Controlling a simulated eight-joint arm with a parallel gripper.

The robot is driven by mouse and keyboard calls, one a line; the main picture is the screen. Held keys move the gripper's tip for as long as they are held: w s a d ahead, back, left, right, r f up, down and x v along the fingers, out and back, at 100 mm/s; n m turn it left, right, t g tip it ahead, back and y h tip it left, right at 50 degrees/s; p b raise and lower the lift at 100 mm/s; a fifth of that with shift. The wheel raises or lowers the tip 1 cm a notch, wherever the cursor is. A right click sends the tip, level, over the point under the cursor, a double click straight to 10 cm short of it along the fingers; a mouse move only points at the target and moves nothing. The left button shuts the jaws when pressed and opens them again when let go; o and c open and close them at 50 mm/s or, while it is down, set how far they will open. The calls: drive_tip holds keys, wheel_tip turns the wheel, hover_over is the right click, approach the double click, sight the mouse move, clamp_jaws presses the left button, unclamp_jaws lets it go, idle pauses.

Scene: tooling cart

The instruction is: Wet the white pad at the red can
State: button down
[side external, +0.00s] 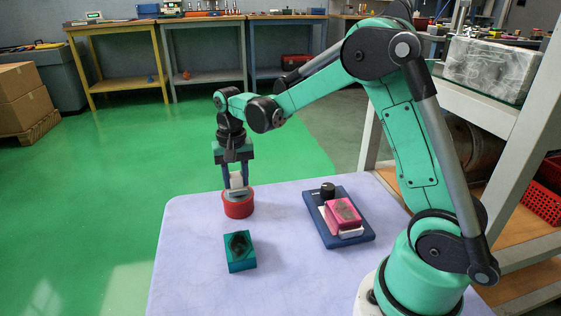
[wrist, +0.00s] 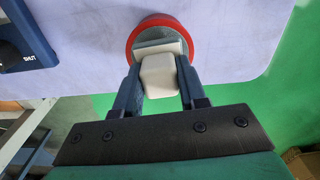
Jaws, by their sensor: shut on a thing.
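My gripper (side external: 236,172) is shut on the white pad (side external: 236,181) and holds it upright at the top of the red can (side external: 238,206). In the wrist view, the white pad (wrist: 159,74) sits between my two dark blue fingers (wrist: 160,88), with its far end over the grey top of the red can (wrist: 136,35). I cannot tell whether the pad touches the can's top or is just above it. The can stands near the far edge of the pale lilac cart top (side external: 190,240).
A teal block with a dark smudge (side external: 240,252) lies in front of the can. The near left cart top is clear.

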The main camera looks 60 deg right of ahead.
sight(235, 174)
drive_tip(key=shift+r, duration=3.1)
